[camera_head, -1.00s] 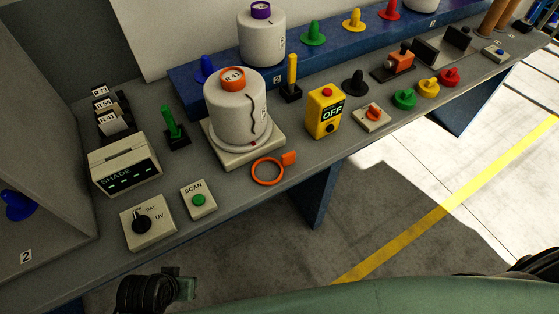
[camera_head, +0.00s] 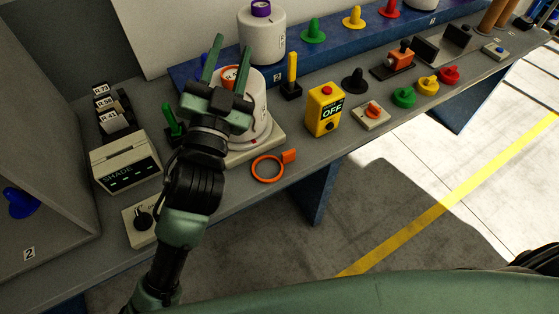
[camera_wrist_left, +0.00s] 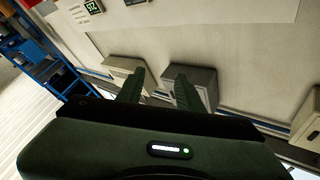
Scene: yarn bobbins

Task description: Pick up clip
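The clip appears to be the orange ring with a small square tab (camera_head: 267,168). It lies flat on the grey bench near its front edge, right of and in front of the scale-like base under the front bobbin. My left gripper (camera_head: 231,47) is open and empty, its fingers pointing up in front of the white bobbin (camera_head: 258,104), which it partly hides. It is up and to the left of the clip, not touching it. The left wrist view shows the two spread fingers (camera_wrist_left: 158,85) with nothing between them; the clip is not in that view. My right gripper is not in view.
A yellow OFF box (camera_head: 325,110) and a beige box with an orange switch (camera_head: 371,117) stand right of the clip. The SHADE box (camera_head: 124,162) and a dial box (camera_head: 139,222) are at left. Bare bench surrounds the ring.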

